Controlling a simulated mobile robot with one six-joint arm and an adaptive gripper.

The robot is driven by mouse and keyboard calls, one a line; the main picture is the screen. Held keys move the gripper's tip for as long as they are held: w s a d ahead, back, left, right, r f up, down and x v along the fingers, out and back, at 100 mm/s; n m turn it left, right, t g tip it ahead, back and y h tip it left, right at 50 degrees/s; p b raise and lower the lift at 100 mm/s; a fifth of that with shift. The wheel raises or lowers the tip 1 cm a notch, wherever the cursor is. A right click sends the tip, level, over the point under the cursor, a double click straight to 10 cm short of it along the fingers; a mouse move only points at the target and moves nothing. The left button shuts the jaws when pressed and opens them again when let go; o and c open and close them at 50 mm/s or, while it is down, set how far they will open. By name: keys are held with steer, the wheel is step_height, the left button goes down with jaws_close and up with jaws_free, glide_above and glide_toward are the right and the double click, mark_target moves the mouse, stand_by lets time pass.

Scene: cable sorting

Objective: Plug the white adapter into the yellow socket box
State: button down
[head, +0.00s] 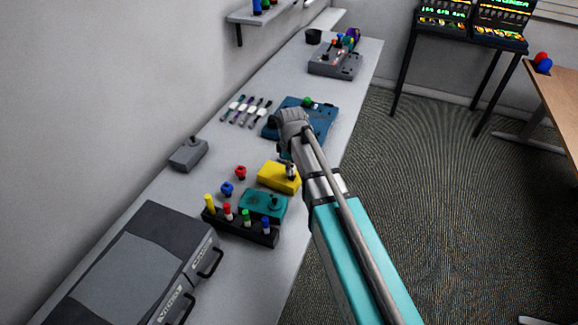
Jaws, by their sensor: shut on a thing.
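The yellow socket box (272,178) lies on the long grey bench, near its right edge. My arm comes in from the lower right, and its wrist stands above and behind the box. My gripper (287,158) points down at the far side of the box, mostly hidden by my arm. It is shut on a small pale thing (291,172) at the box's right end, which appears to be the white adapter. I cannot tell whether the adapter touches the box or sits in a socket.
A teal box (263,203) and a dark rack (240,232) with coloured pegs stand in front. Red (241,172) and blue (227,188) plugs stand left. A blue box (318,118) lies behind my wrist. Several cables (246,110) lie left of it. A grey case (130,270) fills the near bench.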

steer(key=shift+f+b, duration=1)
stand_by(1.2)
stand_by(0.4)
steer(key=shift+c, duration=1.3)
jaws_free()
steer(key=shift+o, duration=1.3)
steer(key=shift+s, duration=0.1)
steer(key=shift+r, duration=0.15)
steer(key=shift+r+p, duration=3.35)
steer(key=shift+p, duration=0.15)
